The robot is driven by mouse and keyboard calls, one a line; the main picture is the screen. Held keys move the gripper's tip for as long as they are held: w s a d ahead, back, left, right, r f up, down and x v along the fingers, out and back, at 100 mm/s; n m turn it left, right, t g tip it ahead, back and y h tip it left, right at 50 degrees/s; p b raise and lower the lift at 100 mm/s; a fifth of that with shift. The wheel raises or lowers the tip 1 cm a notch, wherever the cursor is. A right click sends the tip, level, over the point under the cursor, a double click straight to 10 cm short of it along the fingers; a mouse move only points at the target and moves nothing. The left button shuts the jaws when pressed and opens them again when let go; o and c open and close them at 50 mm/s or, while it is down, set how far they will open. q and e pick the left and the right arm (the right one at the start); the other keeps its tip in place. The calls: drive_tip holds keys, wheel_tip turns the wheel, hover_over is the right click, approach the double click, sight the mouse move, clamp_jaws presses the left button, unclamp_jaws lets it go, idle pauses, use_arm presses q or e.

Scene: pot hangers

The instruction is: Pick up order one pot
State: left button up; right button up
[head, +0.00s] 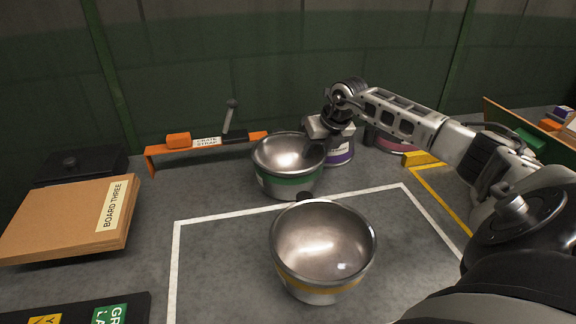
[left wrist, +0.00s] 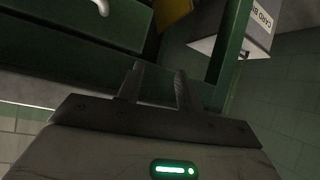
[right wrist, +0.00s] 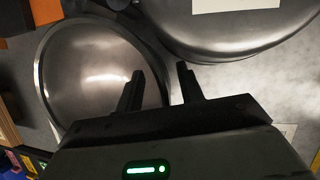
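A steel pot with a green band (head: 288,183) stands upright beyond the white-lined area, and a steel pot with a yellow band (head: 322,285) stands nearer, inside it. Neither pot shows an order label that I can read. My right gripper (head: 316,130) is at the right side of the green-banded pot's rim. In the right wrist view its fingers (right wrist: 158,72) are apart, over the edge of a steel bowl (right wrist: 85,65); contact cannot be told. My left gripper is out of the head view; in the left wrist view its fingers (left wrist: 158,75) are apart and empty.
A brown board stack (head: 60,220) is at the left. The lined area left of the near pot is bare.

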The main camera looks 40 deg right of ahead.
clamp_jaws()
drive_tip(key=shift+w+r, duration=0.1)
drive_tip(key=shift+r, duration=0.05)
drive_tip(key=shift+r, duration=0.1)
